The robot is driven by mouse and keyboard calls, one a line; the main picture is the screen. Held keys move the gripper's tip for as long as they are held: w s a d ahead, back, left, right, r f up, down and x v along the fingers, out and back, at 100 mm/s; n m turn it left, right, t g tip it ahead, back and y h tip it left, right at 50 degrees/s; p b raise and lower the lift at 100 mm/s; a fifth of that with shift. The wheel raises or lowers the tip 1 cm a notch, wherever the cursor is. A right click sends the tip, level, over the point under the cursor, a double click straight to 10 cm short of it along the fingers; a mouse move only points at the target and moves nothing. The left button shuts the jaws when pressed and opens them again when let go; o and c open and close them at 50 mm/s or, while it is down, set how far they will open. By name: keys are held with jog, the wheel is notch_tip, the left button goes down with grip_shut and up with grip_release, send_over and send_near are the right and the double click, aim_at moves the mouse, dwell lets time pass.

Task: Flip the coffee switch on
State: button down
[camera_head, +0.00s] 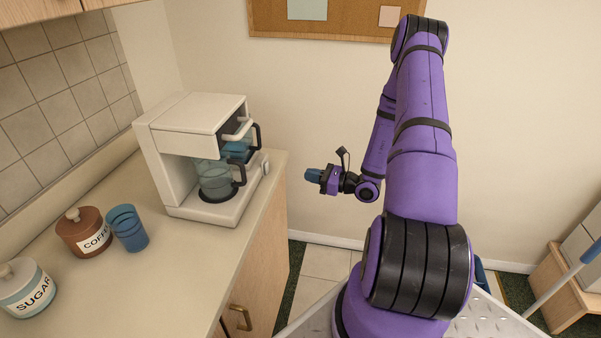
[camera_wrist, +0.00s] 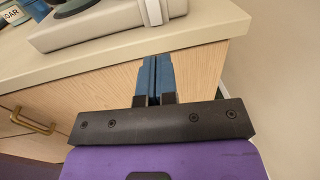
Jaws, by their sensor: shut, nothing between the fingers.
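The white coffee machine (camera_head: 190,112) stands on the counter, with a glass pot (camera_head: 216,178) on its base. A small pale piece (camera_head: 265,167) at the right front of the base looks like the switch. In the wrist view, a light lever-like piece (camera_wrist: 153,12) stands on the front edge of the machine's base (camera_wrist: 95,28). I cannot tell its on or off position. My gripper (camera_head: 308,175) is shut and empty, to the right of the machine and apart from it. In the wrist view its blue fingers (camera_wrist: 158,62) point towards the lever-like piece, below it in the picture.
The counter (camera_head: 190,258) ends just right of the machine, above a wooden cabinet with a brass handle (camera_head: 240,318). A blue cup (camera_head: 127,228), a coffee jar (camera_head: 82,235) and a sugar jar (camera_head: 25,288) stand left of the machine. Free space lies around my gripper.

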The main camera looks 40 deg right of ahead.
aim_at(275, 173)
jog(key=x, duration=1.2)
jog(key=shift+w+a, duration=0.1)
jog(key=shift+w, duration=0.05)
jog(key=shift+w+a+r+y, duration=0.2)
jog(key=shift+w+y, duration=0.1)
jog(key=shift+w, duration=0.15)
jog(key=shift+d, duration=0.1)
jog(key=shift+s+d, duration=0.15)
jog(key=shift+d, duration=0.05)
jog(key=w+d+v, duration=0.1)
jog(key=d+v, duration=0.1)
jog(key=v, duration=1.1)
jog(key=shift+d, duration=0.45)
